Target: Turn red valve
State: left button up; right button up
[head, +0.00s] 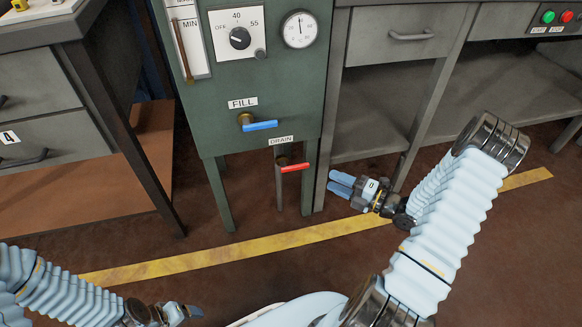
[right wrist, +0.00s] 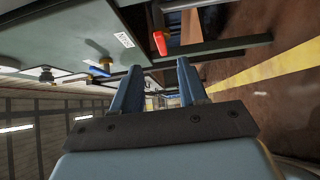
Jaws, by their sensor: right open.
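The red valve handle (head: 295,168) sits under the DRAIN label on a pipe below the green cabinet. It points to the right, roughly level. In the right wrist view the red handle (right wrist: 160,42) shows above and between the fingers, some way ahead. My right gripper (head: 340,184) is to the right of the red handle and slightly lower in the head view, apart from it. Its two blue fingers are open and empty; they also show in the right wrist view (right wrist: 156,85). My left gripper (head: 190,311) is at the bottom left, and its finger opening is unclear.
A blue FILL valve handle (head: 260,126) is up and left of the red one on the green cabinet (head: 265,80). Grey cabinet legs stand close by. A workbench (head: 380,110) is at right. Open floor with a yellow stripe (head: 250,247) lies in front.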

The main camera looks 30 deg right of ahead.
aim_at(302, 168)
jog(key=b+x, duration=0.1)
jog(key=x, duration=1.1)
jog(key=shift+w+a, duration=0.1)
jog(key=shift+a, duration=0.15)
jog(key=shift+c, duration=0.3)
grip_shut()
